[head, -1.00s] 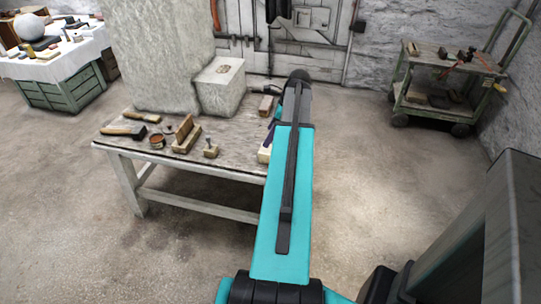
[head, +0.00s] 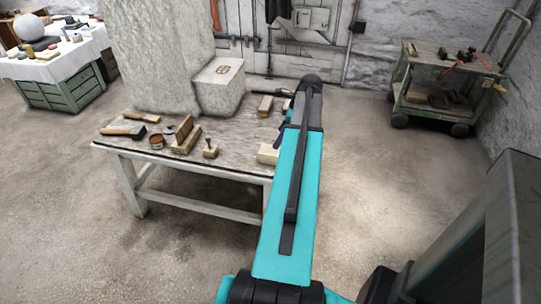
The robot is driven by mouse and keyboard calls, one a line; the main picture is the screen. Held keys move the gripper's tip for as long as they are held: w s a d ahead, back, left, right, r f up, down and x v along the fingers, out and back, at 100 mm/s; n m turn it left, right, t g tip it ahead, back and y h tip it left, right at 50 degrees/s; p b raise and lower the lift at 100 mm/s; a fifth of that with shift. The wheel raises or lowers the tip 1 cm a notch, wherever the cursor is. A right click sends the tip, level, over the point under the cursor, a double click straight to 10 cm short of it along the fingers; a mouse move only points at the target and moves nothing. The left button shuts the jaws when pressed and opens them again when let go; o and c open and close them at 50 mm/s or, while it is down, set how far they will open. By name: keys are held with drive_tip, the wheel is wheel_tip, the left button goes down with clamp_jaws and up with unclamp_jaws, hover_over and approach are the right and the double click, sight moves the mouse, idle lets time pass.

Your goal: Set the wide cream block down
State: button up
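A cream block (head: 268,153), which looks like the wide cream block, shows at the right front edge of the grey worktable (head: 225,166). My teal arm covers its right side. I cannot tell whether it rests fully on the top or is held. My arm reaches forward over the table's right end. A dark purple part (head: 278,139) shows beside the arm, just above the block; it may belong to my wrist or gripper. The fingertips are hidden behind the arm, so their opening does not show.
The worktable also holds a brush (head: 124,131), a small tin (head: 156,142), an angled wooden piece (head: 186,136), a knobbed wooden block (head: 210,149), another block (head: 265,106) and a large plaster block (head: 220,86). A green cart (head: 450,92) stands at the right. The floor between is clear.

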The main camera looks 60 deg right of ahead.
sight(270, 150)
drive_tip(key=shift+x, duration=2.95)
drive_tip(key=shift+p+x, duration=0.3)
drive_tip(key=shift+x, duration=2.3)
drive_tip(key=shift+w, duration=0.1)
drive_tip(key=c, duration=1.8)
drive_tip(key=shift+c, duration=0.2)
drive_tip(key=shift+d+r, duration=0.1)
drive_tip(key=shift+r, duration=0.1)
drive_tip(key=shift+r, duration=1.5)
drive_tip(key=s+d+r, duration=0.1)
drive_tip(key=s+d, duration=0.1)
drive_tip(key=s, duration=0.5)
drive_tip(key=s+d+b, duration=0.1)
drive_tip(key=s+d, duration=0.2)
drive_tip(key=s, duration=0.5)
drive_tip(key=shift+r, duration=0.35)
